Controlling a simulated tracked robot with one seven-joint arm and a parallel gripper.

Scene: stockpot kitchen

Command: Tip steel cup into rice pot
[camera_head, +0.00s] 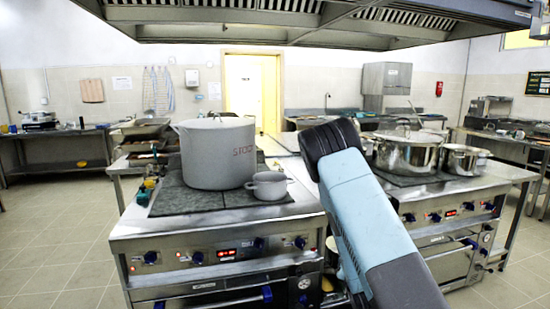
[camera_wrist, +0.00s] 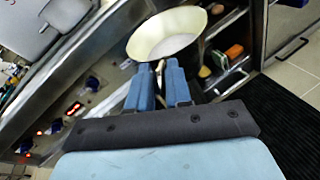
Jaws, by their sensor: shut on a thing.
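My gripper (camera_wrist: 160,75) is shut on the rim or handle side of a round, pale-looking cup (camera_wrist: 165,22) in the wrist view. I take it to be the steel cup. Its mouth faces the camera, and the inside is pale; I cannot tell whether anything is in it. A large grey pot (camera_head: 217,155) with red marking stands on the left stove. A small grey two-handled pot (camera_head: 269,185) stands beside it. I cannot tell which pot is the rice pot; no contents show.
The left stove (camera_head: 215,235) has a front edge with knobs. A large steel pot (camera_head: 408,152) and a smaller one (camera_head: 466,160) stand on the right stove. The extractor hood (camera_head: 300,22) hangs above. Tiled floor (camera_head: 45,230) is clear at left.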

